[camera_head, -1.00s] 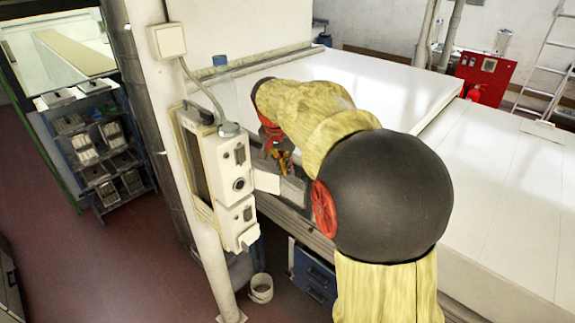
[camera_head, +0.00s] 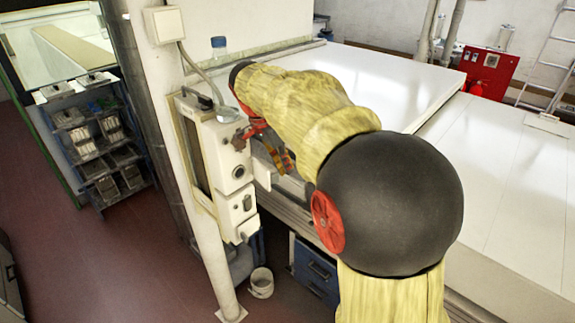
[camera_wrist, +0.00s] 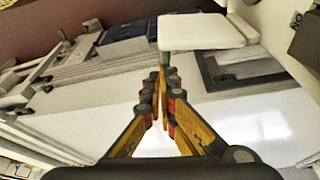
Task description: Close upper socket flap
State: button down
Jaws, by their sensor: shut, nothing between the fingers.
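The white socket box (camera_head: 228,165) is mounted on the pale post. Its upper socket flap (camera_head: 263,173) stands open, sticking out to the right of the box. In the wrist view the flap (camera_wrist: 205,32) is a pale plate just beyond my fingertips and to their right; I cannot tell whether they touch it. My gripper (camera_head: 283,160) is shut and empty, beside the upper part of the box, partly hidden by my arm. Its closed fingers also show in the wrist view (camera_wrist: 162,80). The lower socket (camera_head: 243,222) sits below on the same box.
A grey conduit (camera_head: 205,82) runs into the top of the box. The long white tunnel housing (camera_head: 375,80) lies behind and right of my arm. A blue drawer unit (camera_head: 315,270) and a white bucket (camera_head: 261,282) stand below. Red floor is open at left.

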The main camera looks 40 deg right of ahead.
aim_at(272, 177)
jog(key=a+m, duration=0.2)
jog(key=a+m+g, duration=0.1)
jog(key=m, duration=0.1)
jog(key=s+a+m+g+b, duration=0.1)
jog(key=a+m, duration=0.1)
jog(key=shift+a+y, duration=0.3)
jog(key=shift+y, duration=0.1)
jog(key=shift+w+a, duration=0.35)
jog(key=shift+a, duration=0.5)
jog(key=shift+w+a, duration=0.35)
jog(key=shift+a, duration=0.5)
jog(key=shift+w+a, duration=0.35)
jog(key=shift+a, duration=0.5)
jog(key=shift+w+d+r, duration=0.2)
jog(key=shift+w, duration=0.1)
jog(key=shift+d, duration=0.15)
